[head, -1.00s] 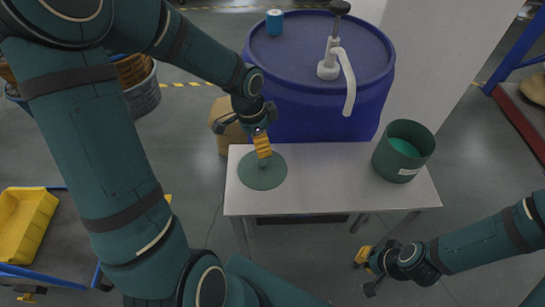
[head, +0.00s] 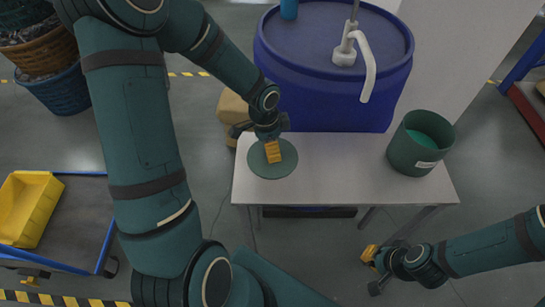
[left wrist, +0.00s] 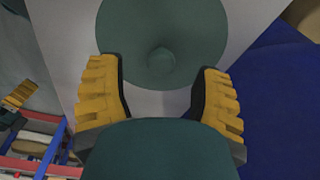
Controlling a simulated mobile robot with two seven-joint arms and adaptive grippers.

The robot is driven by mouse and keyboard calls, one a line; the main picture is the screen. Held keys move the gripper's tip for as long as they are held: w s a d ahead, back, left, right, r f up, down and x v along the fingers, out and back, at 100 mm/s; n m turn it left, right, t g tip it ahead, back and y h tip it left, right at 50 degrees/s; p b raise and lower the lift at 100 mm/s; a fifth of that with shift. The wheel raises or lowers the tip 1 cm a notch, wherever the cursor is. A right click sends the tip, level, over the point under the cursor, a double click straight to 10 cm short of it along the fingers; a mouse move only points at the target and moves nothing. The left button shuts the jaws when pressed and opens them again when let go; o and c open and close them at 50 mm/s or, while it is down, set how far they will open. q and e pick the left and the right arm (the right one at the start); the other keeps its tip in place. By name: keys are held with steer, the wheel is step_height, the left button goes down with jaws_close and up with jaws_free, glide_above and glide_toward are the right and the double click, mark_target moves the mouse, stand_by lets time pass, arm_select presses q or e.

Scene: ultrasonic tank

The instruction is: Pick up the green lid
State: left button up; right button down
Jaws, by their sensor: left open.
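The green lid (head: 258,169) is a flat round disc lying at the left end of the white table. In the left wrist view the lid (left wrist: 135,35) shows at the top with its small round knob (left wrist: 161,60). My left gripper (head: 273,158) is over the lid in the head view and hides part of it. In the left wrist view my left gripper (left wrist: 161,95) is open, its yellow fingers wide apart with nothing between them. The knob lies beyond the fingertips, roughly centred. My right gripper (head: 369,255) hangs by the table's front edge; its opening is unclear.
A dark green pot (head: 413,160) with lighter green contents stands at the right end of the white table (head: 335,175). A large blue drum (head: 320,100) with a pump stands directly behind. The middle of the tabletop is clear. A yellow bin (head: 30,205) sits on a cart at left.

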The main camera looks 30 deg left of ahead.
arm_select(q)
steer(key=f, duration=0.3)
steer(key=shift+w+d+b, duration=0.1)
steer(key=shift+w+b, duration=0.1)
steer(key=shift+b, duration=0.2)
steer(key=shift+r, duration=0.1)
jaws_close()
